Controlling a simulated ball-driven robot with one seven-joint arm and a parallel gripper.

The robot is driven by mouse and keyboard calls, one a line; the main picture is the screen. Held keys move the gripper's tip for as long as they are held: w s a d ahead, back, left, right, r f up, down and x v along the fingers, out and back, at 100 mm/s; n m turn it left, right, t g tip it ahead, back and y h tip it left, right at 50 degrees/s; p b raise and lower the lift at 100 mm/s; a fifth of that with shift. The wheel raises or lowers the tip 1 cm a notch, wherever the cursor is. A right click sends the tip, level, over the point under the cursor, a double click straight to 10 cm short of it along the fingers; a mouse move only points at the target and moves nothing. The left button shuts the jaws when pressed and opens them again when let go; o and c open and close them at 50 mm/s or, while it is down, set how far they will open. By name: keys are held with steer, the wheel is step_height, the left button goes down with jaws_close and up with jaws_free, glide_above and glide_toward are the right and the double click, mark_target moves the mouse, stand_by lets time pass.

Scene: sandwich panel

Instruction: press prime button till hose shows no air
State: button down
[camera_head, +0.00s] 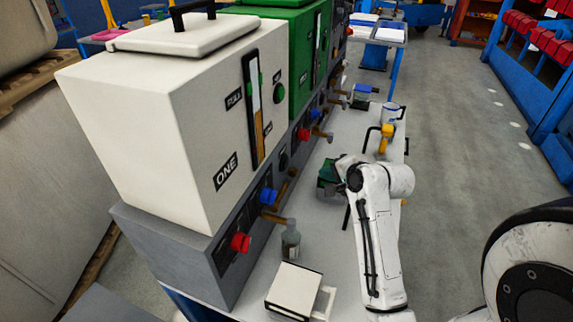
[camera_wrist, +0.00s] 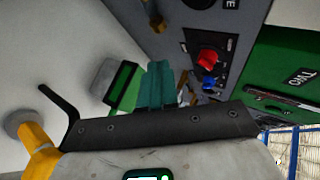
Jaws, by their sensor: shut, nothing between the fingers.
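A white tank labelled ONE (camera_head: 155,130) stands on a grey base with a red knob (camera_head: 241,243) and a blue knob (camera_head: 267,196). A dark round button (camera_head: 283,160) sits further along the base; I cannot read its label. In the wrist view, a black round part (camera_wrist: 198,3) is cut by the top edge, near a label ending in E. My gripper (camera_head: 327,175) is over the counter, apart from the panel. Its teal fingers (camera_wrist: 161,80) are shut and empty in the wrist view. I cannot make out the hose or air in it.
A green tank (camera_head: 300,50) stands behind the white one. Brown spouts (camera_head: 277,217) stick out over the counter. A small bottle (camera_head: 291,240) and a white box (camera_head: 295,290) stand on the near counter. A yellow-and-black fitting (camera_head: 386,137) stands beyond my gripper.

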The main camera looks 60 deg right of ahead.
mark_target(285, 163)
steer(key=w+b, duration=0.1)
steer(key=w, duration=0.6)
steer(key=shift+w+a, duration=0.3)
steer(key=shift+w, duration=0.1)
steer(key=shift+w+r, duration=0.1)
steer(key=shift+w, duration=0.1)
stand_by(1.6)
steer(key=shift+w+p, duration=0.2)
steer(key=shift+p, duration=0.1)
steer(key=shift+w, duration=0.45)
stand_by(0.6)
steer(key=shift+s+p, duration=0.15)
steer(key=shift+p, duration=0.2)
steer(key=shift+s+p, duration=0.35)
steer(key=shift+s, duration=0.35)
